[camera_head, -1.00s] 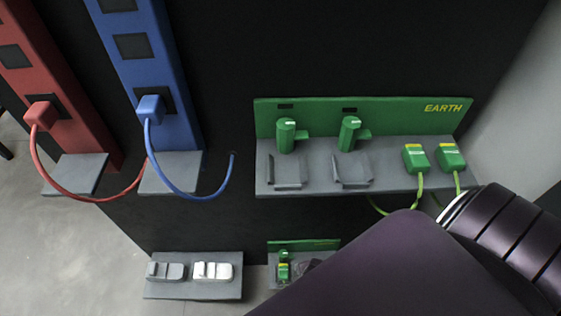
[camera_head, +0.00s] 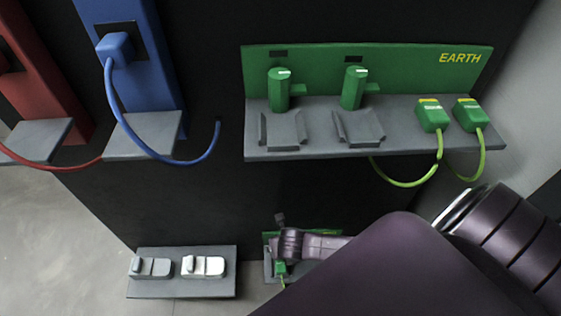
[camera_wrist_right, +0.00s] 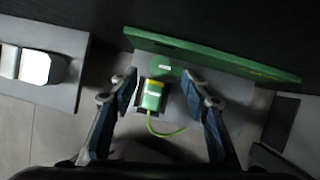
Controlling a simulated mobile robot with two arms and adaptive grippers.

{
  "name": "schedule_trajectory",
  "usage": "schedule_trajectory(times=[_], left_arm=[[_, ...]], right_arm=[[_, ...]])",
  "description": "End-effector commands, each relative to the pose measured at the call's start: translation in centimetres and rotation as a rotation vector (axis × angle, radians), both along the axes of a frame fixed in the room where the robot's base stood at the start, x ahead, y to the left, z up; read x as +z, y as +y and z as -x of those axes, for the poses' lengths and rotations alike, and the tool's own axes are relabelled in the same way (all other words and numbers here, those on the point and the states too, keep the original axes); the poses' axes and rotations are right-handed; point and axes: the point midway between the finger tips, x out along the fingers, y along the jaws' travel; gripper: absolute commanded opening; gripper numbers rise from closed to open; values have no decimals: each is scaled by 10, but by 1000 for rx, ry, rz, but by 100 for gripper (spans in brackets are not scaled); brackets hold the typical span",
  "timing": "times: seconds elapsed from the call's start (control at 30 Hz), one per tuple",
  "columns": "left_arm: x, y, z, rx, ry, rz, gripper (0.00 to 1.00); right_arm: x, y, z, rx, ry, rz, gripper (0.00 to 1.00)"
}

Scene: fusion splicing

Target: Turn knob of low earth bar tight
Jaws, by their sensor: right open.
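The low earth bar (camera_head: 267,239) is mostly behind my right arm in the head view. Its green back plate (camera_wrist_right: 235,62) runs across the top of the right wrist view. Its green knob (camera_wrist_right: 167,68), with a white label, stands in front of the plate. A green plug (camera_wrist_right: 153,95) with a yellow band sits nearer on the grey shelf. My right gripper (camera_wrist_right: 161,82) is open, its blue-padded fingers spread on either side of the knob and plug. No contact with the knob is visible. My left gripper is not in view.
The upper earth bar (camera_head: 300,60) has two knobs and two green plugs. A grey shelf (camera_head: 180,287) with two pale blocks stands left of the low bar. A green cable (camera_wrist_right: 165,133) loops from the plug. Blue (camera_head: 132,70) and red (camera_head: 45,95) columns stand further left.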

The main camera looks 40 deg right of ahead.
Motion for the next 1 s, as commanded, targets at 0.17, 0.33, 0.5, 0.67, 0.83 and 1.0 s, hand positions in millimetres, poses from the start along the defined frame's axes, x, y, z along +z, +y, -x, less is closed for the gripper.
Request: schedule_trajectory(times=[0.17, 0.33, 0.5, 0.67, 0.83, 1.0], left_arm=[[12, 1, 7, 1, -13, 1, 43], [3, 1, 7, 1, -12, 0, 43], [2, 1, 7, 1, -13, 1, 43], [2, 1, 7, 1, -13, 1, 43], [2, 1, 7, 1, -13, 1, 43], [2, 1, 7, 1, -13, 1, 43]], right_arm=[[-32, -3, -11, -2, -1, -2, 43], [-47, -6, -18, -2, -1, -2, 43], [-51, -7, -20, -1, -1, -2, 43], [-51, -7, -20, -1, -1, -2, 43], [-51, -7, -20, -1, -1, -2, 30], [-51, -7, -20, -1, -1, -2, 11]])
